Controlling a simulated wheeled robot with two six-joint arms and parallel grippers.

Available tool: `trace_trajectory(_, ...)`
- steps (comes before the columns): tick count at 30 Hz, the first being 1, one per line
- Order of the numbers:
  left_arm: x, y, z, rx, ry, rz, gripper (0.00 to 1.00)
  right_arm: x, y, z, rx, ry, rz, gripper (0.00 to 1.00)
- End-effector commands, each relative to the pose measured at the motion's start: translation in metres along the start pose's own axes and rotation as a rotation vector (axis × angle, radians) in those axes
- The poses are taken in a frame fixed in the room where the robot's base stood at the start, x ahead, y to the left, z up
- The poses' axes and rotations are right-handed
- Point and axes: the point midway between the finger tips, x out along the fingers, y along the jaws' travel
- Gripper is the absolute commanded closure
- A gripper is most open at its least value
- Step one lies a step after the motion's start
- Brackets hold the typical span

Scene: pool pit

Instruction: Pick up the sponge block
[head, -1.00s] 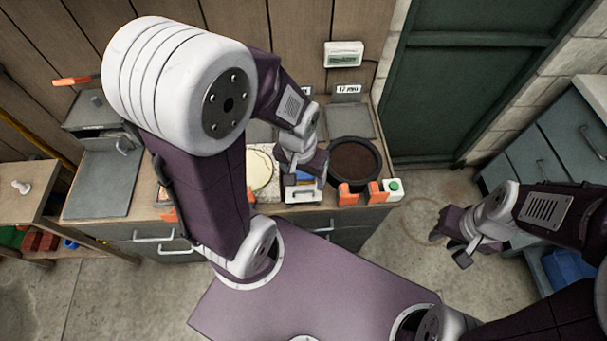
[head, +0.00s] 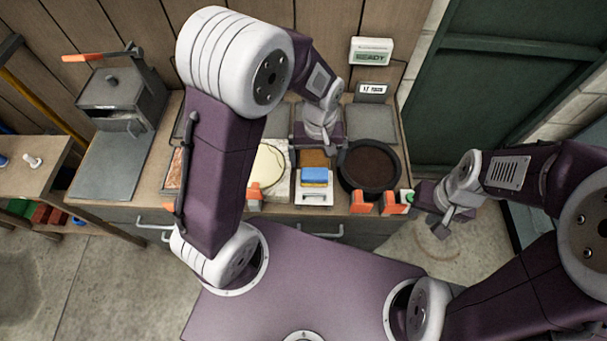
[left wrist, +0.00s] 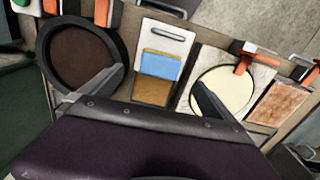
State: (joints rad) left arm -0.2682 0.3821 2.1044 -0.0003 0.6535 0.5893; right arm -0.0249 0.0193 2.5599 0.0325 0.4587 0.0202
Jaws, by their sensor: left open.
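The sponge block (head: 314,175) is blue on top with a thin yellow layer below. It lies on a white plate with a handle slot (head: 313,195), in front of a brown patch (head: 315,158). In the left wrist view the blue block (left wrist: 161,65) shows between my finger lines, just above the brown patch (left wrist: 152,92). My left gripper (left wrist: 157,82) is open and empty, its two fingers spread wide on either side. In the head view it is behind the block, its fingertips hidden. My right gripper (head: 445,217) hangs right of the counter, its jaws unclear.
A round dark pan (head: 370,165) stands right of the block, with orange clips (head: 364,203) in front. A cream disc (head: 268,168) on a pale slab lies to the left. A grey box with an orange-handled lever (head: 122,95) stands at the far left.

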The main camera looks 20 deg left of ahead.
Motion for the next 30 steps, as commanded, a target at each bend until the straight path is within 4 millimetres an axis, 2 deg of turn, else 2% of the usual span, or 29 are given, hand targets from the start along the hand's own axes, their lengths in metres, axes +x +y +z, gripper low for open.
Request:
trace_trajectory(4,0.004,0.002,0.003,0.011,-0.003,-0.002,0.00,0.001,0.000,0.000,0.000,0.000,0.000,0.69)
trace_trajectory(10,0.035,0.001,0.003,0.010,-0.005,-0.003,0.00,0.006,0.000,0.001,0.000,0.000,0.000,0.69)
trace_trajectory(16,0.043,0.001,0.004,0.010,-0.003,-0.002,0.00,0.006,0.000,0.001,0.000,0.000,0.000,0.69)
trace_trajectory(24,0.088,-0.003,0.009,0.010,-0.004,-0.003,0.00,0.013,0.000,0.001,0.000,0.000,0.000,0.69)
trace_trajectory(30,0.092,-0.002,0.008,0.010,-0.002,-0.001,0.00,0.012,0.000,0.001,0.000,0.000,0.000,0.69)
